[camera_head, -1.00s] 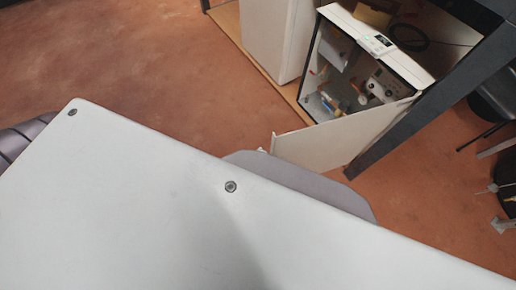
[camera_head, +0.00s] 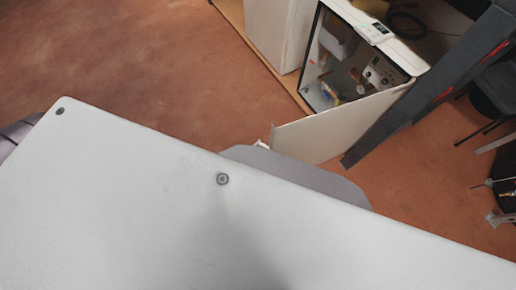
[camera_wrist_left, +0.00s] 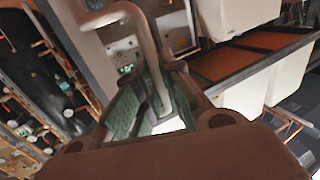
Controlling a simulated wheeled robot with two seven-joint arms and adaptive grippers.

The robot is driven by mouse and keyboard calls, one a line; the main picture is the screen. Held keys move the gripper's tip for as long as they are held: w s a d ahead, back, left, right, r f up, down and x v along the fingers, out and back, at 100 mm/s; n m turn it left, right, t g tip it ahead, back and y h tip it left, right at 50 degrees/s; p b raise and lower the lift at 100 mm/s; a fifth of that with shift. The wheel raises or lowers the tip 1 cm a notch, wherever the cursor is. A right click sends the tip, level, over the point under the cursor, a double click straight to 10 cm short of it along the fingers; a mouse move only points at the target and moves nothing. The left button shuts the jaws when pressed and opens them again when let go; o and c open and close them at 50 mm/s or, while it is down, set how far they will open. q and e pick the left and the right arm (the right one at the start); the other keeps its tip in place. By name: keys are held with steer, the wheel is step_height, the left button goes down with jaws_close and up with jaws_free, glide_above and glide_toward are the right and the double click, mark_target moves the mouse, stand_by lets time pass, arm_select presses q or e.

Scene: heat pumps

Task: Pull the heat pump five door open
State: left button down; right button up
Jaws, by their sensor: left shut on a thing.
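The heat pump (camera_head: 368,22) is a white cabinet with a dark interior at the upper right of the head view. Its white door (camera_head: 335,128) stands swung open, its free edge toward me. Pipes and a gauge panel (camera_head: 378,72) show inside. In the left wrist view my left gripper (camera_wrist_left: 152,100) has green-padded fingers shut on a pale curved bar, seemingly the door handle (camera_wrist_left: 145,40). In the head view a small pale piece (camera_head: 262,144) shows at the door's free edge; most of the gripper is hidden. My right gripper is not in view.
A dark post (camera_head: 435,88) stands just right of the open door. Another white cabinet (camera_head: 278,30) stands left of the heat pump on a wooden base. Dark chair-like furniture (camera_head: 495,85) is at the right edge. The reddish floor (camera_head: 150,70) at left is clear.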

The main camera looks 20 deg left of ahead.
arm_select(q)
steer(key=shift+w+d+r, duration=0.2)
steer(key=shift+d+r, duration=0.15)
steer(key=shift+d, duration=0.1)
steer(key=c, duration=1.8)
jaws_free()
steer(key=shift+c, duration=0.2)
steer(key=v, duration=1.2)
steer(key=shift+a+f, duration=0.3)
steer(key=shift+s, duration=0.15)
